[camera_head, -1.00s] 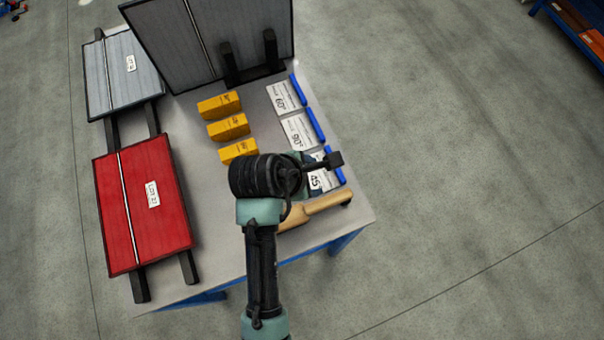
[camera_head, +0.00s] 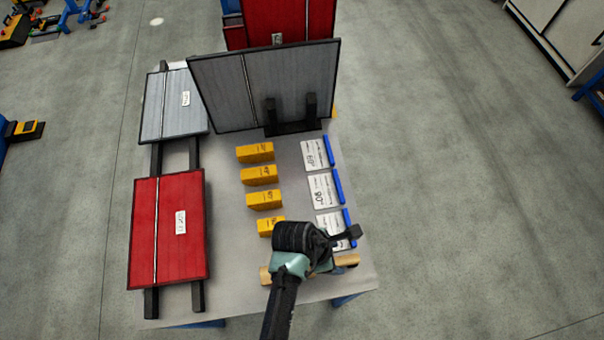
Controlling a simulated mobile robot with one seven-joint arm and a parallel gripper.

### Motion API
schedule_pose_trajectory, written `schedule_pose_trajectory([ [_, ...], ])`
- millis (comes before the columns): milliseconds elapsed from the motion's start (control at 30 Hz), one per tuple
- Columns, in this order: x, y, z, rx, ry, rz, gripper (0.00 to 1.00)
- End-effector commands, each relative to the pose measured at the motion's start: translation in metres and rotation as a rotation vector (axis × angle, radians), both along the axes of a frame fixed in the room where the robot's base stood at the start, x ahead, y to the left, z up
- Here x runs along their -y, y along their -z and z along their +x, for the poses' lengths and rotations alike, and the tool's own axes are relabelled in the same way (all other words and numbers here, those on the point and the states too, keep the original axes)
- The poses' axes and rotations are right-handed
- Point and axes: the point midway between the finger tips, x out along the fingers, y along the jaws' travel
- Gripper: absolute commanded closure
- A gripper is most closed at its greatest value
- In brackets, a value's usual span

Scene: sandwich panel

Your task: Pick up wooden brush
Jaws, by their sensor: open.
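The wooden brush (camera_head: 347,260) lies near the front edge of the table, crosswise. My arm covers its middle, so only its light wood shows on either side. My gripper (camera_head: 342,246) is open and above the table, over or just behind the brush's right part and the nearest white card. One dark finger sticks out to the right; the other is mostly hidden. I cannot tell the height gap or whether it touches the brush.
Several yellow blocks (camera_head: 258,175) stand in a row left of white cards (camera_head: 324,190) with blue markers (camera_head: 338,185). A red panel (camera_head: 190,235) and grey panels (camera_head: 268,85) rest on black supports. The floor to the right is clear.

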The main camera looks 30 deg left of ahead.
Motion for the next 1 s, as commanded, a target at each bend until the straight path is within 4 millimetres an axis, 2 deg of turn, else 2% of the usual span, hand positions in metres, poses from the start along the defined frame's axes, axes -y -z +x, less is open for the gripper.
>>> schedule_pose_trajectory([
  [400,0.017,0.045,0.006,0.001,0.002,0.0,0.35],
  [700,0.017,0.048,0.006,0.002,0.0,0.001,0.35],
  [1000,0.017,0.048,0.006,0.001,0.001,0.001,0.89],
])
